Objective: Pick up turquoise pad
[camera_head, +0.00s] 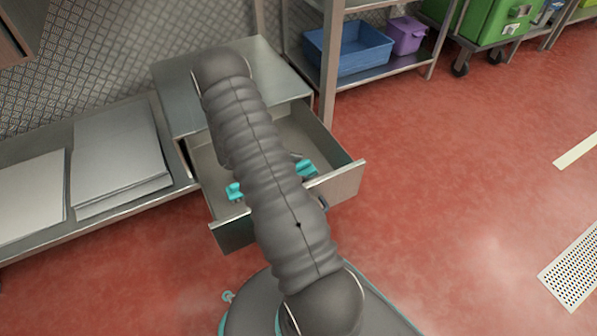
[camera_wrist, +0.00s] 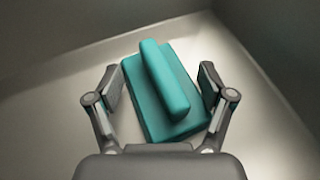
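A turquoise pad (camera_wrist: 170,92) with a raised ridge-like handle along its top lies on the bottom of a metal drawer, in the middle of the wrist view. My gripper (camera_wrist: 160,85) is open, with one finger on each side of the pad. A gap shows between the right finger and the raised handle; whether the fingers touch the pad's edges I cannot tell. In the head view, my arm hides the gripper and part of the drawer. Turquoise pieces show on both sides of the arm, on the left (camera_head: 235,191) and on the right (camera_head: 306,169).
The open drawer (camera_head: 343,186) juts out from a metal cabinet (camera_head: 285,80), and its walls surround the pad. A low shelf with grey boards (camera_head: 118,150) stands at the left. A blue bin (camera_head: 348,50) and a purple bin (camera_head: 406,36) sit on a rack behind.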

